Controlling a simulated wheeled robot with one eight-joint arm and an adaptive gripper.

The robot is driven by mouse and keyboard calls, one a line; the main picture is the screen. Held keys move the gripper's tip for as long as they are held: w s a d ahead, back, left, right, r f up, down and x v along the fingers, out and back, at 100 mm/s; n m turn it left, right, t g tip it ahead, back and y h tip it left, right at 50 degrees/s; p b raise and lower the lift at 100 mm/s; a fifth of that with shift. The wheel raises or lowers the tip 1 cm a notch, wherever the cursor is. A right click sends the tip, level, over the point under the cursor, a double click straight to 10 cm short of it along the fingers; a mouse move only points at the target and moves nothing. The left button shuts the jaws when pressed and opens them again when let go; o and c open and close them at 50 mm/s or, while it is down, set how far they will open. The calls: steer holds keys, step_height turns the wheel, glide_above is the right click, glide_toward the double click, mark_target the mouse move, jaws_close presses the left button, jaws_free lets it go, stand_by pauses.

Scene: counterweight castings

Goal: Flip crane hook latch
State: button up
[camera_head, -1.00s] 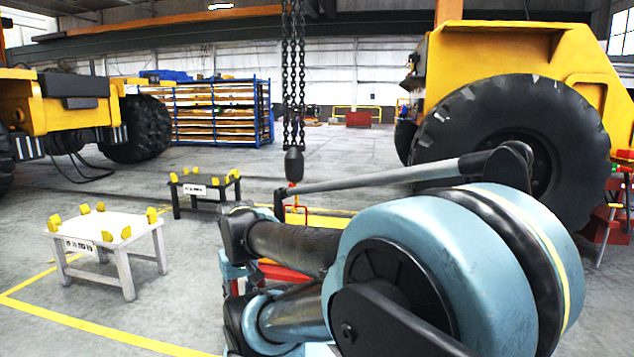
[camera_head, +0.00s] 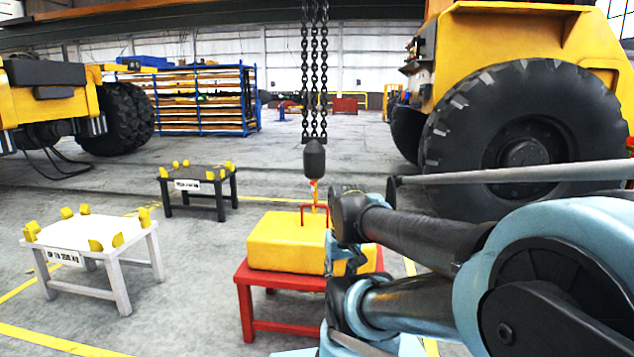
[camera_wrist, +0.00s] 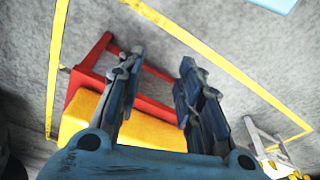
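The crane hook (camera_head: 315,190) hangs under a black hook block (camera_head: 314,157) on chains. It is small and orange-red, and its latch is too small to make out. It hangs at the red lifting handle (camera_head: 302,213) on a yellow casting (camera_head: 285,241); I cannot tell whether they are engaged. The casting rests on a red stand (camera_head: 246,290). In the wrist view my gripper (camera_wrist: 162,60) is open with nothing between its fingers, above the red stand (camera_wrist: 90,60) and the casting (camera_wrist: 80,115). In the head view my arm hides the casting's right part and most of my gripper.
A white stand (camera_head: 100,242) and a black stand (camera_head: 199,189), both with yellow corner blocks, stand to the left. A large tyre (camera_head: 525,135) of a yellow vehicle is at the right. A blue rack (camera_head: 190,98) is behind. Floor between the stands is clear.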

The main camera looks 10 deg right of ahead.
steer(key=shift+o, duration=0.6)
step_height(320, 180, up, 26)
steer(key=m+t+h, duration=0.1)
steer(key=t+h, duration=0.1)
glide_above(311, 182)
steer(key=s+a, duration=0.4)
steer(key=s, duration=0.2)
steer(key=x, duration=1.1)
steer(key=d+x, duration=0.1)
steer(key=x, duration=0.5)
steer(key=shift+s+d, duration=0.1)
